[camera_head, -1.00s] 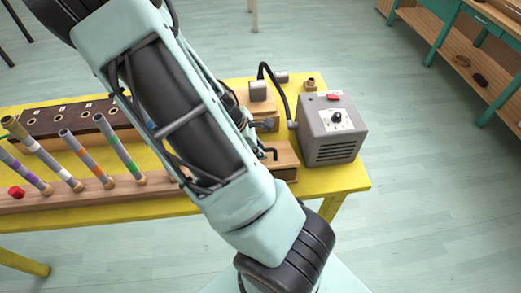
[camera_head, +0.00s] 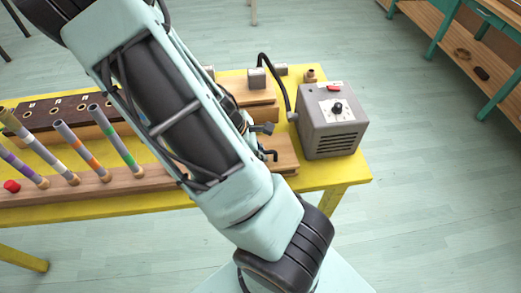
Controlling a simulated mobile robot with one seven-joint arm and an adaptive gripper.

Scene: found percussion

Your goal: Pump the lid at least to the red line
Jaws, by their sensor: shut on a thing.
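A wooden lid (camera_head: 262,97) with a grey metal block (camera_head: 257,78) on top shows behind my arm, towards the back of the yellow table. A second grey block (camera_head: 209,72) just shows past my arm's edge. My gripper (camera_head: 264,142) is mostly hidden behind my arm; only dark finger parts show, just in front of the lid and above a wooden base (camera_head: 285,156). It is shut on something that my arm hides. I cannot see a red line.
A grey box (camera_head: 331,122) with a knob and red switch stands right of my gripper, with a black hose arching from it. Several striped tubes (camera_head: 74,145) stand in a wooden rail at left.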

